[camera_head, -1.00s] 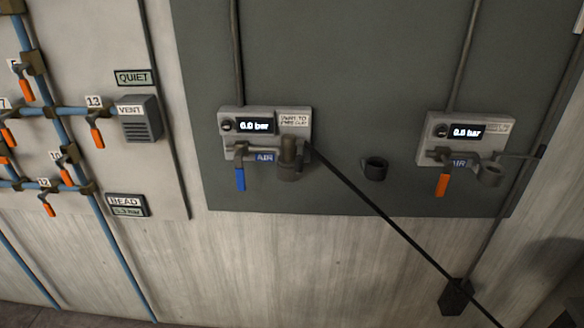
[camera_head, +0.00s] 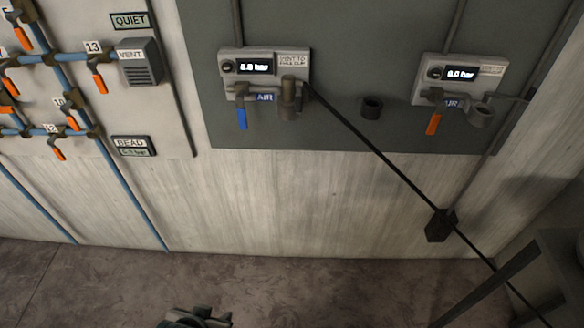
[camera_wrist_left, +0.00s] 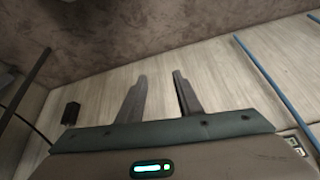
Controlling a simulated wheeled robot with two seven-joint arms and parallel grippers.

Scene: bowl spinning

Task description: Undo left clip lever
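The left wall unit (camera_head: 265,66) has a display, a blue lever (camera_head: 241,118) hanging straight down, and a dark cylindrical coupling (camera_head: 288,97) where a black hose (camera_head: 375,149) joins. I cannot make out a separate clip lever on it. The right wall unit (camera_head: 460,76) has an orange lever (camera_head: 434,123) and an empty-looking socket (camera_head: 481,114). My left gripper (camera_head: 196,318) shows only in part at the bottom edge, well below the left unit. In the left wrist view its two fingers (camera_wrist_left: 159,88) are apart with nothing between them. My right gripper is not in view.
A black cup-like holder (camera_head: 371,108) sits between the units. Blue pipes (camera_head: 72,111) with several orange levers and a vent box (camera_head: 139,62) are on the left. A dark box (camera_head: 440,225) guides the hose. A dark stand (camera_head: 545,275) is at lower right. The floor (camera_head: 290,285) in front is clear.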

